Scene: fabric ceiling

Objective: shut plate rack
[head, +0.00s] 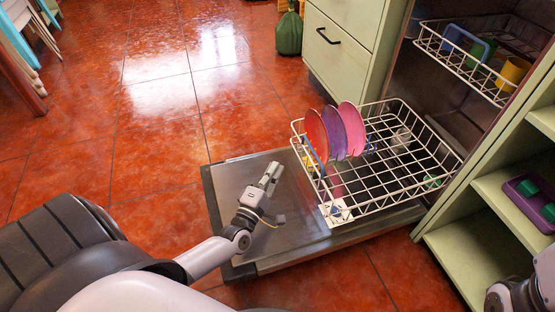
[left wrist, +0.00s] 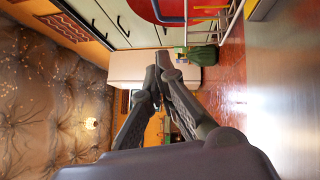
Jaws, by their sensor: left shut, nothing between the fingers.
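The plate rack (head: 400,182) is a white wire basket, pulled out of the dishwasher (head: 400,75) over its lowered door (head: 230,185). A red plate (head: 315,133), a purple plate (head: 335,132) and a pink plate (head: 351,128) stand upright near its left end. My left gripper (head: 271,172) is shut and empty above the door, left of the rack's front and apart from it. In the left wrist view its fingers (left wrist: 163,62) meet at the tips, and a red plate (left wrist: 165,10) and rack wires show at the top.
An upper rack (head: 460,62) with cups, including a yellow cup (head: 513,72), sits inside the dishwasher. Green drawers (head: 345,50) stand behind it, and open green shelves (head: 500,195) stand to the right. The tiled floor at left is open.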

